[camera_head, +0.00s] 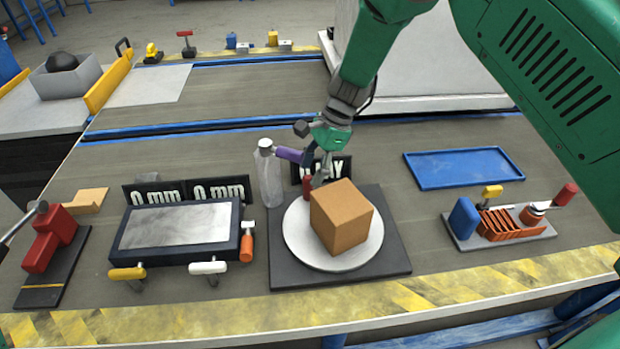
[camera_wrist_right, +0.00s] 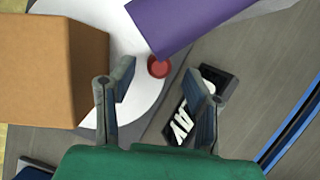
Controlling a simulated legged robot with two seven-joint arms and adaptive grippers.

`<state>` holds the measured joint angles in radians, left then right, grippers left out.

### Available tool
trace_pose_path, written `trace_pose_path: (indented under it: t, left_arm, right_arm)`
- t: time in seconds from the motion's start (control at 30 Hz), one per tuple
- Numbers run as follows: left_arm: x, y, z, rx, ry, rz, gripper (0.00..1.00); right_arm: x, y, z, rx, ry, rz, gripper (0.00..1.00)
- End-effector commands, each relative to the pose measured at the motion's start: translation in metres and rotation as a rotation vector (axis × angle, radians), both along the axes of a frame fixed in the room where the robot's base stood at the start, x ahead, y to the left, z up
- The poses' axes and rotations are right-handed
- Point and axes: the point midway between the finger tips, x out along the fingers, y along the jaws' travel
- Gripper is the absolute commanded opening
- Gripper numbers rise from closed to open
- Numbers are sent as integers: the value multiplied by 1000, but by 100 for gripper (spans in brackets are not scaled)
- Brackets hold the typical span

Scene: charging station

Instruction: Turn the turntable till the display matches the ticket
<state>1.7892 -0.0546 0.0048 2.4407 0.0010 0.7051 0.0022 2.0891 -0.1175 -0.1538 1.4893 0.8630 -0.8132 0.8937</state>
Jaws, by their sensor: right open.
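The turntable is a white disc (camera_head: 300,249) on a dark square base (camera_head: 392,262). A brown box (camera_head: 341,217) stands on it, and it also shows in the wrist view (camera_wrist_right: 45,70). A small red knob (camera_head: 308,186) is at the disc's back edge; in the wrist view the knob (camera_wrist_right: 158,67) lies between and beyond the fingertips. My right gripper (camera_head: 316,172) is open and empty above the back of the turntable, also in the wrist view (camera_wrist_right: 162,90). Behind it a dark sign (camera_head: 341,167) shows only its last letters, "AY". I cannot make out a ticket.
A clear bottle with a purple part (camera_head: 289,154) stands close left of the gripper. A grey-screened panel (camera_head: 180,228) with "0 mm" signs is at left. A red clamp (camera_head: 50,238) is far left.

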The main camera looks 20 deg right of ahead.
Motion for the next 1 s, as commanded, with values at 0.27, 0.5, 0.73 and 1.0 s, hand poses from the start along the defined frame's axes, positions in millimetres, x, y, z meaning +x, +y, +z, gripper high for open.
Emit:
trace_pose_path:
  t: [0.27, 0.5, 0.73, 1.0]
  left_arm:
    - [0, 0, -5, 0, 0, 0, 0]
    - [0, 0, -5, 0, 0, 0, 0]
    - [0, 0, -4, 0, 0, 0, 0]
    - [0, 0, 17, 0, 0, 0, 0]
  right_arm:
    - [0, 5, -13, 0, -1, 0, 42]
    - [0, 5, -13, 0, -1, 0, 28]
    - [0, 5, -13, 0, -1, 1, 0]
    - [1, 6, -10, -1, 0, 116, 0]
